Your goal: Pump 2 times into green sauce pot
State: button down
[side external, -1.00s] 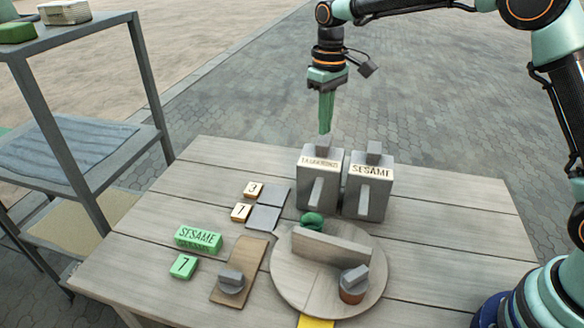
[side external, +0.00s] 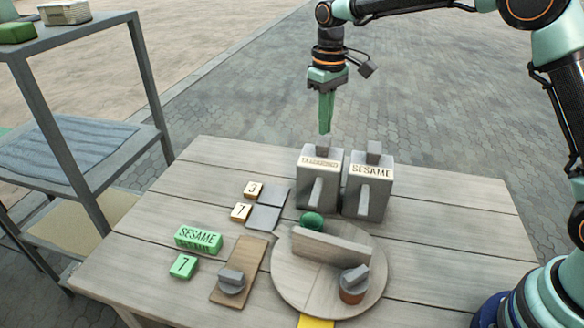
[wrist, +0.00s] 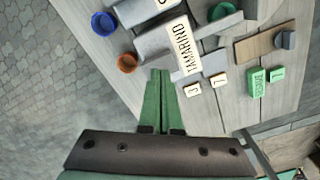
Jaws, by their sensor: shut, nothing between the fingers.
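The green sauce pot (side external: 312,220) sits on the round wooden turntable (side external: 285,285), behind an upright grey divider (side external: 330,248). It also shows in the wrist view (wrist: 219,12). Two grey dispensers stand behind the turntable: the left one (side external: 312,192), labelled TAMARIND in the wrist view (wrist: 152,43), and the right one, labelled SESAME (side external: 371,198). The left dispenser's spout points toward the green pot. My gripper (side external: 325,130) is shut and empty, pointing down just above the left dispenser's pump top (side external: 323,144). I cannot tell whether it touches.
A brown pot (side external: 352,293) with a grey top is at the turntable's front. A blue pot (wrist: 104,23) and an orange pot (wrist: 127,62) show behind the dispensers.

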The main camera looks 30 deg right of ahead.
aim_at(324, 140)
jog(key=shift+f, duration=0.15)
jog(key=shift+f, duration=0.55)
jog(key=shift+f, duration=0.9)
dwell(0.5)
dwell(0.3)
jog(key=shift+r, duration=1.6)
jog(key=shift+f, duration=0.25)
jog(key=shift+f, duration=0.45)
